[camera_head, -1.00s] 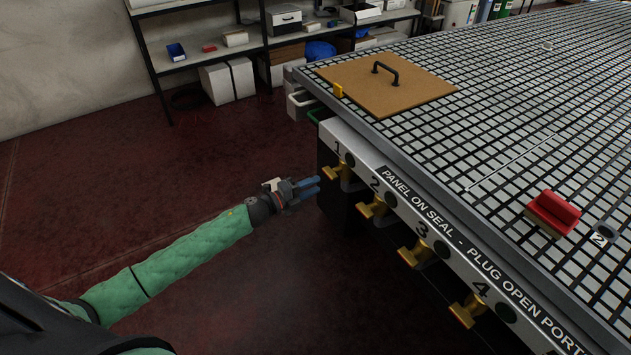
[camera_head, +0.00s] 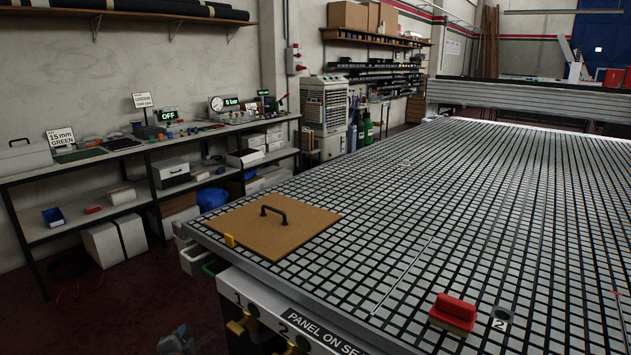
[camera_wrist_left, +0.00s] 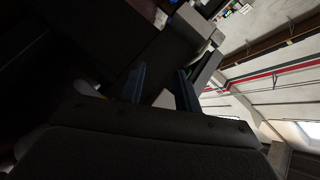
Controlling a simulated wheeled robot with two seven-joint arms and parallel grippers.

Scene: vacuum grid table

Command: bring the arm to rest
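My left gripper (camera_head: 178,341) shows at the bottom edge of the head view, low beside the table's near left corner and apart from it. Most of its arm is out of the frame. In the left wrist view its two dark bluish fingers (camera_wrist_left: 160,86) stand apart with nothing seen between them, so it is open and empty. My right gripper is in neither view.
The grid table (camera_head: 520,215) fills the right side. On it are a brown panel with a black handle (camera_head: 270,232) and a red-topped block (camera_head: 453,312). Yellow valve handles (camera_head: 240,325) stick out below its front edge. Shelving (camera_head: 75,198) lines the left wall; dark red floor lies between.

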